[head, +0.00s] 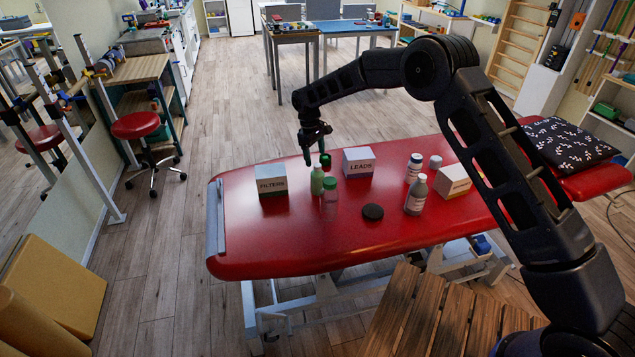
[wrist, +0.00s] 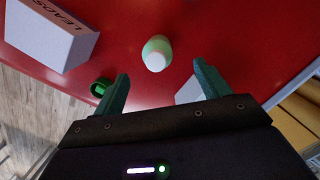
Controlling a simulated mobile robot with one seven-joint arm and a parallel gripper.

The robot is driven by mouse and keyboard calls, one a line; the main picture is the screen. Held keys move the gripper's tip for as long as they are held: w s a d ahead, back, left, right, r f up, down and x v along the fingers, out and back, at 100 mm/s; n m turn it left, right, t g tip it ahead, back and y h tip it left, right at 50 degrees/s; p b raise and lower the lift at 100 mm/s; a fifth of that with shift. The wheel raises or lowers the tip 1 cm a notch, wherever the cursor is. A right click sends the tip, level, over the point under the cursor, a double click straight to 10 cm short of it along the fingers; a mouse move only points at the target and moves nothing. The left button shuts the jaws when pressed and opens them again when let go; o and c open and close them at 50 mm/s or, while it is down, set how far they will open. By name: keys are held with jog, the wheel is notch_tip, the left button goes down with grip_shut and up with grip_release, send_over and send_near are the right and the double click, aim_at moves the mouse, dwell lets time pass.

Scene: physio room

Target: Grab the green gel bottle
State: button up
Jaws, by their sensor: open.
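The FILTERS box (head: 272,180) stands left and the LEADS box (head: 358,161) right. A dark green round item (head: 325,159) lies near my fingertips. A dark disc (head: 372,211), grey bottle (head: 416,194) and white bottle (head: 414,167) are further right. The red table (head: 270,240) is clear in front.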

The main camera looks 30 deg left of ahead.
aim_at(318, 172)
jog(key=f, duration=0.4)
jog(key=shift+d, duration=0.3)
jog(key=shift+w+d+f, duration=0.1)
jog(key=shift+w+f, duration=0.1)
jog(key=shift+f, duration=1.1)
jog(key=shift+w+d+f, duration=0.1)
jog(key=shift+w+f, duration=0.05)
jog(key=shift+f, duration=1.15)
jog(key=shift+c, duration=0.4)
jog(key=c, duration=1.3)
